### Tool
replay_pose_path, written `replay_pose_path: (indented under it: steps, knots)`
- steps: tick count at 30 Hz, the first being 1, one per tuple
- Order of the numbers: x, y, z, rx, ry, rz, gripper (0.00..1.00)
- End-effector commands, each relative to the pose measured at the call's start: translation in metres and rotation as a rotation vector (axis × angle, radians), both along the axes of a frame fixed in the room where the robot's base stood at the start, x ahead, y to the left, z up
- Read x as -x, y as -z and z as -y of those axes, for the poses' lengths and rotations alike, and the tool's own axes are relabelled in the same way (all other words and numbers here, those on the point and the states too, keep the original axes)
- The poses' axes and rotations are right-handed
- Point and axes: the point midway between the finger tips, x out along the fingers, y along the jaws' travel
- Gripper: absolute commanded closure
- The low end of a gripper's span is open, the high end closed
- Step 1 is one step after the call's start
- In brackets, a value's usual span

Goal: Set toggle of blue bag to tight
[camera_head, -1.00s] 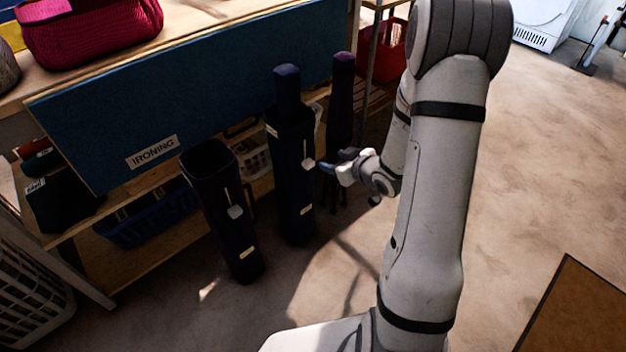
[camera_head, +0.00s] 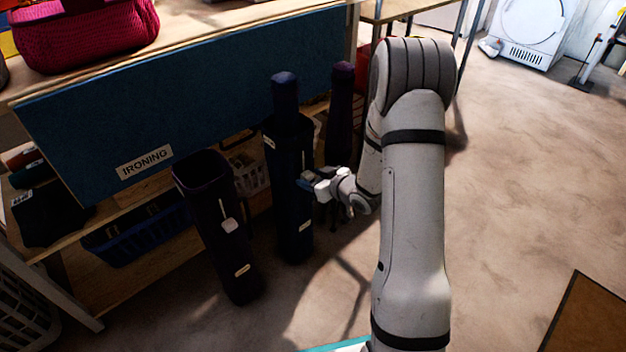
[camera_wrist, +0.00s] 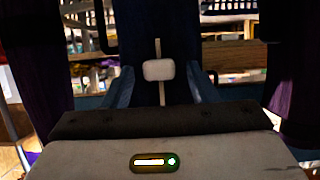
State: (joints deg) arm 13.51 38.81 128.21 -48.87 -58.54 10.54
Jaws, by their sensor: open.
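My gripper (camera_wrist: 160,90) is open, with one blue finger on each side of the toggle. I cannot tell whether the fingers touch it. In the head view the toggle is hidden by my gripper.
A dark purple open-topped bag (camera_head: 215,225) with its own pale toggle (camera_head: 229,226) stands left of the blue bag. Another dark purple bag (camera_head: 341,115) stands behind to the right. The blue ironing board (camera_head: 200,95) and shelf are behind. Open floor (camera_head: 520,170) lies to the right.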

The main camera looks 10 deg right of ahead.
Motion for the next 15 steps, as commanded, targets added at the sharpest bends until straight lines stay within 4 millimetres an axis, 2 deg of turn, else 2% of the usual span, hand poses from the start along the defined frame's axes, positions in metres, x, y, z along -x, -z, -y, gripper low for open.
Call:
replay_pose_path:
  steps: [5, 15]
  knots:
    - [0.0002, -0.0002, 0.0002, 0.000, 0.000, 0.000, 0.49]
    - [0.0003, -0.0002, 0.0003, 0.000, 0.000, 0.000, 0.77]
